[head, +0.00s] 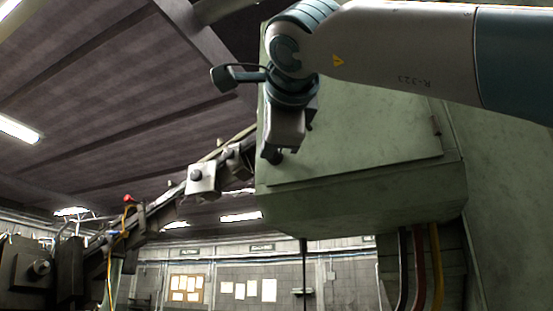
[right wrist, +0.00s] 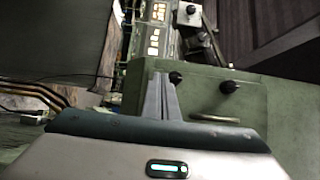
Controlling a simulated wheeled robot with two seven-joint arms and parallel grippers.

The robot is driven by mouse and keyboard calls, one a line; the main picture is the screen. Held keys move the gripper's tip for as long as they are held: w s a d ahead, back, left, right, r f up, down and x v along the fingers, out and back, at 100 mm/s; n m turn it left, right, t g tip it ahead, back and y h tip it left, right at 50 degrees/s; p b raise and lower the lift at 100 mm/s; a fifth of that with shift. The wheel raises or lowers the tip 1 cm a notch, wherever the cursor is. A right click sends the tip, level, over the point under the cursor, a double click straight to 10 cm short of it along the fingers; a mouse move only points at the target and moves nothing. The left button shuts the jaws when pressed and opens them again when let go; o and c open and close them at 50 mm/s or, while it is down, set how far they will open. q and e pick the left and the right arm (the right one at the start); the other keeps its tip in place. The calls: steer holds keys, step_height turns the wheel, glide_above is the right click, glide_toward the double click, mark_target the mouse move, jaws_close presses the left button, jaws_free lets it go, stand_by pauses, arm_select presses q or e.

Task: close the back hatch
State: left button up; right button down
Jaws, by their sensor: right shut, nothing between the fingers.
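The back hatch looks to be the flat green panel (head: 365,140) on the green machine housing. Its lower edge stands out slightly from the housing, and I cannot tell how far it is open. In the right wrist view a green surface (right wrist: 255,110) carries two dark knobs (right wrist: 228,87) and a curved handle (right wrist: 215,119). My right gripper (head: 273,153) is at the panel's lower left corner, fingers pointing down. In the right wrist view its fingers (right wrist: 161,92) are together and empty, beside a dark knob (right wrist: 175,77). Contact is unclear. My left gripper is out of view.
The green housing (head: 370,205) fills the right side. Red and yellow pipes (head: 420,265) run down below it. A sloping rail with metal blocks (head: 203,179) reaches from the housing to the lower left. Open room shows below the housing, with a far wall of posted papers (head: 187,285).

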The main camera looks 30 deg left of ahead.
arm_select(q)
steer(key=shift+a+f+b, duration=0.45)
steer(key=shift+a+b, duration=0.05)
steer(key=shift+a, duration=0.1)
arm_select(e)
steer(key=s, duration=0.4)
steer(key=shift+s, duration=0.4)
steer(key=shift+s, duration=0.1)
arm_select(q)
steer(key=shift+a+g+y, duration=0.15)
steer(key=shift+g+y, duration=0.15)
